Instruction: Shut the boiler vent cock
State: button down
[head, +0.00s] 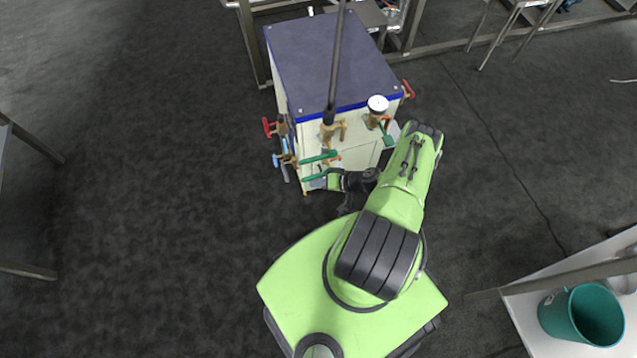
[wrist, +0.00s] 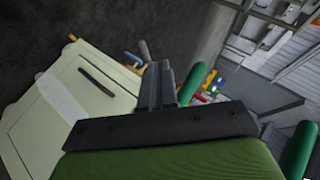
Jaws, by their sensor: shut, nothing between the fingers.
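The boiler is a cream cabinet (head: 355,165) with a dark blue-grey top; its cream side (wrist: 75,105) fills the left of the wrist view. Several brass cocks with coloured handles sit on its front and left. I cannot tell which is the vent cock. A long green handle (head: 318,157) lies just beyond my gripper (head: 322,181); another green handle (head: 389,139) hangs under the round gauge. In the wrist view my gripper (wrist: 155,78) is shut and empty, with a green handle (wrist: 190,85) close on its right. Contact is unclear.
Red (head: 267,127) and blue (head: 276,160) handles stick out on the boiler's left, and a red one (head: 408,89) on its right. A dark upright pipe (head: 336,65) rises from it. A teal bucket (head: 582,314) stands at lower right.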

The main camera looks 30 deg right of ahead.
jog(key=p+v, duration=0.5)
jog(key=v, duration=1)
jog(key=shift+s+d, duration=0.2)
jog(key=shift+s, duration=0.1)
jog(key=shift+r, duration=0.15)
